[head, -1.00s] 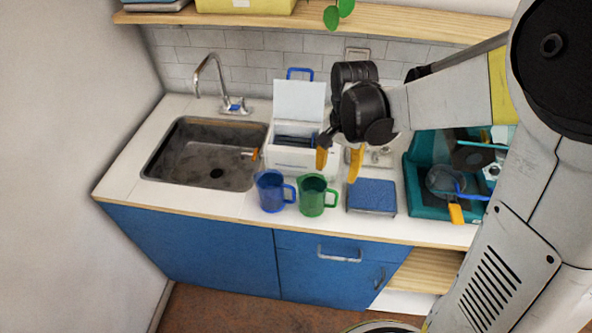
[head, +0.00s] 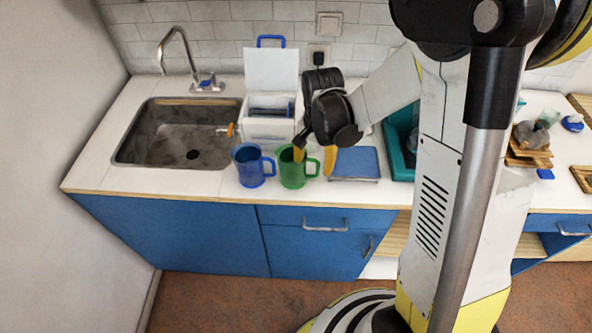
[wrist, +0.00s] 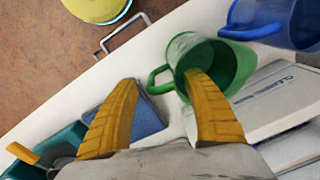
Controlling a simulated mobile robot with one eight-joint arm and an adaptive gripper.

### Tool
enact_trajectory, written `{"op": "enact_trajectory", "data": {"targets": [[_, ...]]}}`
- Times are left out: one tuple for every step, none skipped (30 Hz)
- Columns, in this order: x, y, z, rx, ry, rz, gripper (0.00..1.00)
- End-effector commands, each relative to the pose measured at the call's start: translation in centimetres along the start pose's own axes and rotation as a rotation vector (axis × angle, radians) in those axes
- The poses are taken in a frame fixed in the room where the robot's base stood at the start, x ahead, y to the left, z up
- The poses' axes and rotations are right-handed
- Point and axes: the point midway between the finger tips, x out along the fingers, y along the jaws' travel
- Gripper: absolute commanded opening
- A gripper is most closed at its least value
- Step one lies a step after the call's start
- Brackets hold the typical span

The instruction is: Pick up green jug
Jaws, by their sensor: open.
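The green jug (head: 292,170) stands upright on the white counter, just right of the blue jug (head: 250,168). Its handle points right in the head view. My gripper (head: 314,158) is open, with yellow fingers at the jug's handle side; one finger overlaps the jug's rim in this view. In the wrist view the green jug (wrist: 226,62) is open-topped and lies beyond my fingers (wrist: 162,100), its handle between the two fingertips. The right finger overlaps the jug's near rim. I cannot tell whether it touches the jug.
The blue jug stands close left of the green one. A white box (head: 268,128) with raised lid is behind. A sink (head: 124,142) is at left, a teal bin (head: 398,152) at right. The counter's front edge is near.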

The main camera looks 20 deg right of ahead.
Motion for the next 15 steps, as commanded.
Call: {"op": "enact_trajectory", "data": {"targets": [[-0.07, 0.00, 0.01, 0.000, 0.000, 0.000, 0.57], [-0.08, 0.00, 0.01, 0.000, 0.000, 0.000, 0.55], [-0.08, 0.00, 0.01, 0.000, 0.000, 0.000, 0.43], [-0.08, 0.00, 0.01, 0.000, 0.000, 0.000, 0.34], [-0.09, 0.00, 0.01, 0.000, 0.000, 0.000, 0.25], [-0.09, 0.00, 0.00, 0.000, 0.000, 0.000, 0.12], [-0.09, 0.00, 0.00, 0.000, 0.000, 0.000, 0.03], [-0.09, 0.00, 0.00, 0.000, 0.000, 0.000, 0.00], [-0.09, 0.00, 0.00, 0.000, 0.000, 0.000, 0.00], [-0.09, 0.01, 0.00, 0.000, 0.000, 0.000, 0.00], [-0.08, 0.01, 0.00, 0.000, 0.000, 0.000, 0.00], [-0.08, 0.01, 0.00, 0.000, 0.000, 0.000, 0.00], [-0.10, 0.00, 0.00, 0.000, 0.000, 0.000, 0.00], [-0.10, 0.01, 0.00, 0.000, 0.000, 0.000, 0.00], [-0.10, 0.01, -0.01, 0.000, 0.000, 0.000, 0.00]]}}
